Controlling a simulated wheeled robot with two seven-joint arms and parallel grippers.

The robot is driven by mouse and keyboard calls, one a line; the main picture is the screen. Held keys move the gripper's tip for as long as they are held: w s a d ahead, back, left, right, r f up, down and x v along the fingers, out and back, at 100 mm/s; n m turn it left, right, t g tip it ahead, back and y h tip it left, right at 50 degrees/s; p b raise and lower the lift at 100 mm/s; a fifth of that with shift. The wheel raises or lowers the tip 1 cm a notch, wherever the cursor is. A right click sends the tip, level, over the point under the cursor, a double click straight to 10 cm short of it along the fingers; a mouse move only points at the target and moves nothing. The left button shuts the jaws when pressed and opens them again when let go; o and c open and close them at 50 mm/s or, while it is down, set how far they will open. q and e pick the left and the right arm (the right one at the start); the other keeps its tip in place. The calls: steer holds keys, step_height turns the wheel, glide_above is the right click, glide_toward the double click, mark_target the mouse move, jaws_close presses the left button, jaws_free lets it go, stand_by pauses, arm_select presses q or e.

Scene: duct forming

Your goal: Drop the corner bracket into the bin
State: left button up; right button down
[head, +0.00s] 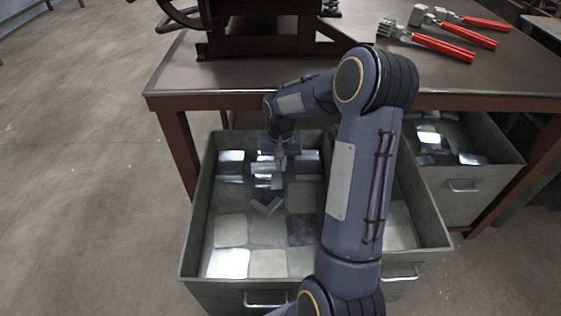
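The bin (203,215) is a large grey metal box with a handle on its front, standing below and in front of the workbench. A small grey V-shaped piece that looks like the corner bracket (267,206) is inside the bin's outline, among flat metal squares. I cannot tell whether it rests on them or is just above them. My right gripper (281,166) points down over the back part of the bin, above and behind the bracket and apart from it. Its fingers are too small to tell open from shut. My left gripper is out of view.
The workbench (468,78) holds a dark machine base (262,38) and several red-handled tools (443,47). A second grey bin (483,180) with metal pieces stands at the right under the bench. My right arm hides part of the first bin. The floor at left is clear.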

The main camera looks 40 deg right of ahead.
steer(key=shift+f, duration=0.4)
steer(key=c, duration=1.6)
jaws_free()
steer(key=shift+r, duration=0.1)
steer(key=shift+r, duration=0.25)
step_height(320, 180, up, 3)
steer(key=shift+f+p, duration=0.1)
steer(key=shift+p, duration=0.4)
steer(key=s+a+r+p, duration=0.2)
steer(key=s+a+r, duration=0.7)
steer(key=s, duration=0.1)
steer(key=shift+s+a+r+p, duration=0.15)
steer(key=shift+a+r+p, duration=0.1)
steer(key=shift+a+p, duration=0.05)
